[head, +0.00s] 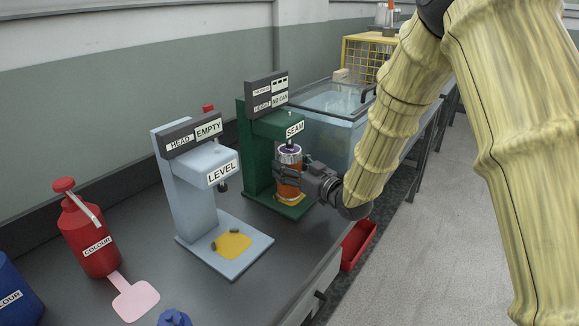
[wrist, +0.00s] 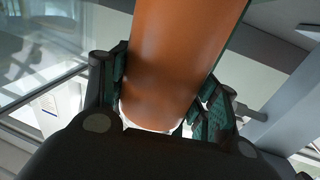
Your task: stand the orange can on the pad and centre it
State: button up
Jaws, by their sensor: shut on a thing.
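The orange can (head: 288,176) stands about upright at the green SEAM machine (head: 255,150), under its head. Its upper end shows a pale, purplish rim. My gripper (head: 291,180) is shut on the can from the right. In the wrist view the can (wrist: 175,60) fills the space between my gripper's two fingers (wrist: 160,95). A yellow-orange pad (head: 291,199) shows in part on the green base below the can. I cannot tell whether the can touches it or is centred, as the can and gripper hide much of it.
The pale blue LEVEL machine (head: 185,195) stands to the left, with a yellow pad (head: 233,245) on its base. A clear water tank (head: 335,120) stands behind; a red bin (head: 358,245) is at the right.

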jog(key=shift+f, duration=0.1)
jog(key=o, duration=1.4)
jog(key=shift+o, duration=0.2)
jog(key=shift+s+d, duration=0.1)
jog(key=v, duration=1.1)
jog(key=shift+s+d, duration=0.25)
jog(key=shift+s, duration=0.05)
jog(key=shift+r, duration=0.25)
